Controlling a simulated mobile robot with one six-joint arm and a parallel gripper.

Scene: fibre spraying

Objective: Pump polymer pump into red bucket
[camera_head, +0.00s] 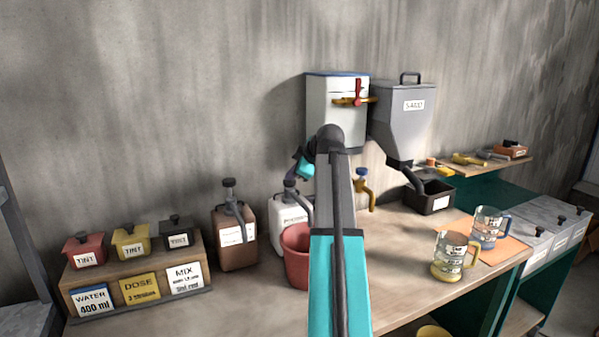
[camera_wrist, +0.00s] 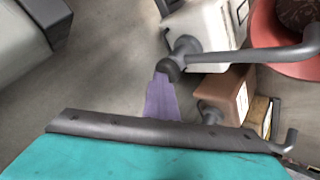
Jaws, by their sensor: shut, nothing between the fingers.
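The white polymer pump jug (camera_head: 280,218) stands on the bench, its label partly covered. Its dark pump head (camera_head: 290,184) shows on top; in the wrist view the pump head (camera_wrist: 182,55) has a spout reaching right over the red bucket (camera_wrist: 268,28). The red bucket (camera_head: 296,268) stands in front of the jug, partly behind my arm; dark material shows inside it in the wrist view. My gripper (camera_head: 303,168) is shut and empty, just above the pump head. In the wrist view its purplish tip (camera_wrist: 160,97) is close beside the pump head; I cannot tell whether they touch.
A brown pump jug (camera_head: 236,240) stands left of the polymer jug, beside a wooden rack (camera_head: 190,250) with tint boxes. A wall dispenser (camera_head: 330,105) and grey hopper (camera_head: 402,110) are behind. Two measuring jugs, one yellow (camera_head: 452,256) and one blue (camera_head: 488,228), stand at right.

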